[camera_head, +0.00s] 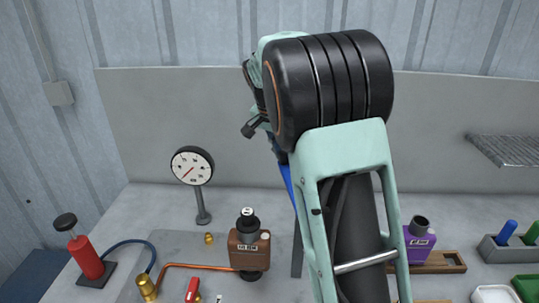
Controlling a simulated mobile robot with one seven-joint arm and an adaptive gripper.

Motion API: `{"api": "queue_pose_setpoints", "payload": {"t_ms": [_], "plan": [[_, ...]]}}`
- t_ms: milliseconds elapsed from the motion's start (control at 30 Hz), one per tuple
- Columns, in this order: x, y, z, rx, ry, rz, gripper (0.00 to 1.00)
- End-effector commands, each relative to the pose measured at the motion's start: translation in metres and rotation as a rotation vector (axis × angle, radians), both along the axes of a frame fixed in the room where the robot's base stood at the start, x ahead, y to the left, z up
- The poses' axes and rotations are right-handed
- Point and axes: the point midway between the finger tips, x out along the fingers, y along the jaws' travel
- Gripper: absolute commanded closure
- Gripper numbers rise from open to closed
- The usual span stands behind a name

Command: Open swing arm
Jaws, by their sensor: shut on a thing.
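My own mint-green and black arm fills the middle of the head camera view, rising from the bottom edge. It hides much of what lies behind it. The fingers of my gripper cannot be made out behind the arm. A narrow blue piece (288,183) shows at the arm's left edge, above a dark upright post (297,250) on the bench. These may belong to the swing arm, but I cannot tell. Any contact between my gripper and the swing arm is hidden.
A round gauge (192,166) stands on the grey bench, left of centre. A brown block (249,249) with a black cap joins a copper pipe (200,266). A red cylinder (86,257) stands far left. A purple block (418,241) sits in a wooden holder at right.

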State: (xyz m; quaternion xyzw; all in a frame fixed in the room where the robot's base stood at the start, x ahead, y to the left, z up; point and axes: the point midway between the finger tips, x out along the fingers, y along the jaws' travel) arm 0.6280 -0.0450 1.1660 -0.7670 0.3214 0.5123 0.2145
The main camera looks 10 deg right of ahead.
Motion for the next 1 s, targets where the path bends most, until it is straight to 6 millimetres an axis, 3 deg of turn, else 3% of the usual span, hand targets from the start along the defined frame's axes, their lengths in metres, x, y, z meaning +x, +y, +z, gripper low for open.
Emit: {"api": "queue_pose_setpoints", "payload": {"t_ms": [400, 900, 933, 1000], "plan": [[-0.002, -0.032, 0.001, 0.001, -0.004, -0.167, 1.00], [-0.003, -0.035, 0.001, 0.000, -0.003, -0.183, 1.00], [-0.003, -0.035, 0.001, 0.000, -0.003, -0.183, 0.77], [-0.003, -0.035, 0.001, 0.000, -0.002, -0.183, 0.69]]}}
